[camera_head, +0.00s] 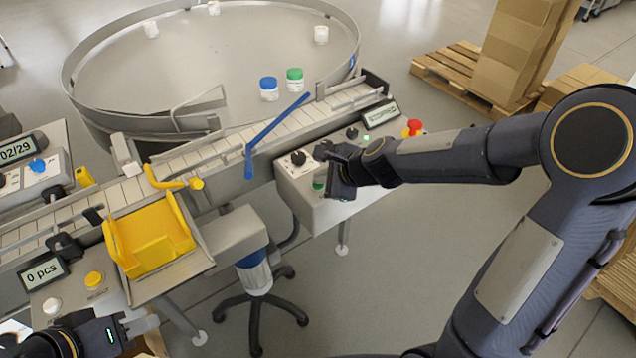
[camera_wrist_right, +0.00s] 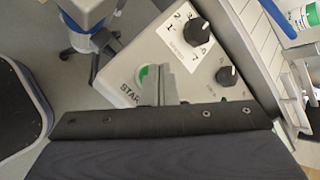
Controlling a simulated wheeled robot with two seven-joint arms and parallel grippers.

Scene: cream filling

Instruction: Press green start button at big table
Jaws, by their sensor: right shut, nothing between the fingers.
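The green start button (camera_head: 319,184) sits on the grey control box (camera_head: 300,207) at the near side of the big round table (camera_head: 215,60). In the right wrist view the green button (camera_wrist_right: 146,75) shows beside the letters "STAR", partly covered by my right gripper's fingers. My right gripper (camera_wrist_right: 165,85) is shut and empty, with its fingertips over or at the button; I cannot tell if they touch it. It also shows in the head view (camera_head: 330,178). My left gripper (camera_head: 142,326) is at the bottom left, apart from the box; its jaw state is unclear.
Black knobs (camera_wrist_right: 196,31) sit beside the button. A red emergency button (camera_head: 413,127) is at the box's right end. A conveyor (camera_head: 220,152) with a blue bar (camera_head: 276,134) runs behind. A yellow tray (camera_head: 150,240) and a stool (camera_head: 255,275) stand to the left.

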